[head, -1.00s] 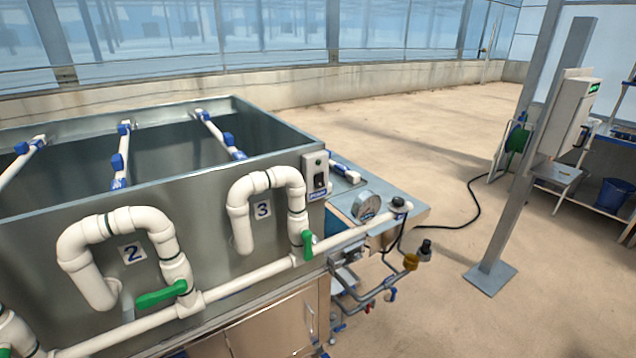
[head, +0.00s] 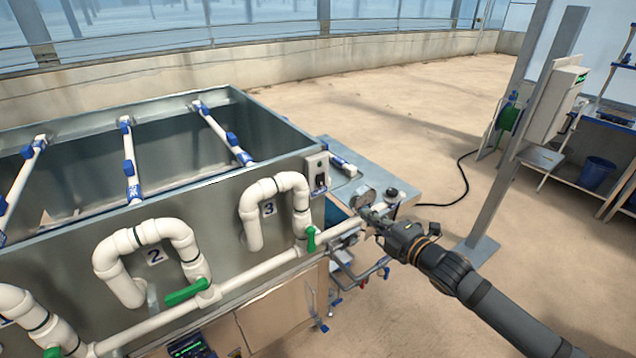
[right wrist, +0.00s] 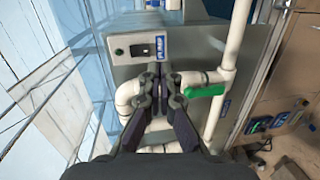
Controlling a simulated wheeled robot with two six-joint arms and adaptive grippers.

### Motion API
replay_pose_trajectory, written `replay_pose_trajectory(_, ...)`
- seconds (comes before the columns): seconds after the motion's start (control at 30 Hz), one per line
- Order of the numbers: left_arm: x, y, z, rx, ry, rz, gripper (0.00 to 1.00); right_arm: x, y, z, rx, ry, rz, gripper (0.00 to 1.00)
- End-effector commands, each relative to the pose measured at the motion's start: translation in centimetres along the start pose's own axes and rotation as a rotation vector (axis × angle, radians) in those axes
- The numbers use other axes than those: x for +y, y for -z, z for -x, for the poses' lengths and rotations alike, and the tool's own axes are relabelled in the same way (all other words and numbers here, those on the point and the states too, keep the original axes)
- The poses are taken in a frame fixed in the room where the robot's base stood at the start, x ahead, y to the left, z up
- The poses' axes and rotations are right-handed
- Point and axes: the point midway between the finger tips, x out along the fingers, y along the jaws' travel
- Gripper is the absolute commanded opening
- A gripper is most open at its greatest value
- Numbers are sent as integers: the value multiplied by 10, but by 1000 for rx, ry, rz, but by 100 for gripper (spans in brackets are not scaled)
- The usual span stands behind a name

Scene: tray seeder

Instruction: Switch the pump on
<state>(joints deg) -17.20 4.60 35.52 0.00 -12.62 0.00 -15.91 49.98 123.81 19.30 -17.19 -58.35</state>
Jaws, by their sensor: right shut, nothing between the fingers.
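The pump switch box (head: 318,172) is a pale plate on the right end of the grey tank wall, beside pipe loop 3. It has a dark rocker switch (head: 320,182) and a small round green lamp above it. In the right wrist view, the rocker switch (right wrist: 137,50) sits between the lamp and a blue label (right wrist: 160,48). Whether the lamp is lit I cannot tell. My right gripper (head: 368,212) is shut and empty, right of and below the box in the head view, apart from the switch. My left gripper is not in view.
White pipe loops with green valve handles (head: 187,292) run along the tank front. A round gauge (head: 363,197) is close to my right gripper. A grey post (head: 525,130) stands at the right. Open floor lies behind the tank.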

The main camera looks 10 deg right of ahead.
Motion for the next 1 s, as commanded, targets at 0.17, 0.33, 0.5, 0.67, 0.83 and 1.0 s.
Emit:
replay_pose_trajectory(0.17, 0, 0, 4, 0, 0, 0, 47, 23, 22, 5, 48, -23, 59, 0)
replay_pose_trajectory(0.33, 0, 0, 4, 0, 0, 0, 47, 24, 23, 5, 50, -25, 61, 0)
replay_pose_trajectory(0.5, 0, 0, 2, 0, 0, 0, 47, 23, 23, 4, 47, -25, 58, 0)
replay_pose_trajectory(0.67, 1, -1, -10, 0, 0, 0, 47, 20, 19, -6, 33, -29, 53, 0)
replay_pose_trajectory(0.83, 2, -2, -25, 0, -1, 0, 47, 23, 24, -25, 48, -32, 49, 0)
replay_pose_trajectory(1.0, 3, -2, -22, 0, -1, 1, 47, 27, 26, -49, 51, -30, 46, 0)
